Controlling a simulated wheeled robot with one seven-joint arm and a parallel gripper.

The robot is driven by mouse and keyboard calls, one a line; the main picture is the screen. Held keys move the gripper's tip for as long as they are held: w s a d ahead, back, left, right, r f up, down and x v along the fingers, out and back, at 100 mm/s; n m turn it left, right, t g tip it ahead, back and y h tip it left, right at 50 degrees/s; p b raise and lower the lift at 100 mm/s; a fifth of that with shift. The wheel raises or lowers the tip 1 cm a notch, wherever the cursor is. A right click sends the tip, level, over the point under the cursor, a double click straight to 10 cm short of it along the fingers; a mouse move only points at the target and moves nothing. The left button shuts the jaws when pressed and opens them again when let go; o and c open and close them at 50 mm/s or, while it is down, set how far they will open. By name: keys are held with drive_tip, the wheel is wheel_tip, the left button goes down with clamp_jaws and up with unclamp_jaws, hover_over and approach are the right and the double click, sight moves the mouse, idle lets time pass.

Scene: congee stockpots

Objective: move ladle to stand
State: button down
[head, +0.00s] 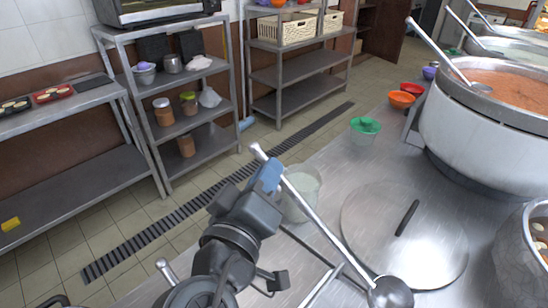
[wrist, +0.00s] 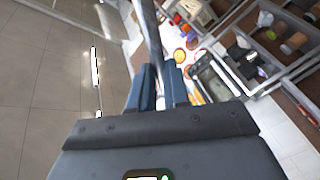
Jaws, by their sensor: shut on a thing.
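My gripper (head: 272,178) is shut on the long metal handle of a ladle (head: 330,235). The ladle hangs tilted: its handle end is up to the left, and its round bowl (head: 391,292) is low at the right, over the steel counter near the lid. In the wrist view the blue fingers (wrist: 160,88) close around the handle (wrist: 149,35). A pale translucent container (head: 302,190) stands just behind the handle. A metal bar frame (head: 322,287) shows low in the head view, partly hidden; I cannot tell whether it is the stand.
A round steel lid (head: 408,238) with a black handle lies on the counter (head: 330,165). A large pot of orange-red congee (head: 490,135) stands at right with another ladle (head: 437,50) leaning in it. Shelves line the wall.

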wheel_tip(320, 180, down, 10)
drive_tip(key=b, duration=0.7)
drive_tip(key=shift+s, duration=0.1)
idle(0.8)
drive_tip(key=shift+f+b, duration=0.4)
drive_tip(key=c, duration=1)
unclamp_jaws()
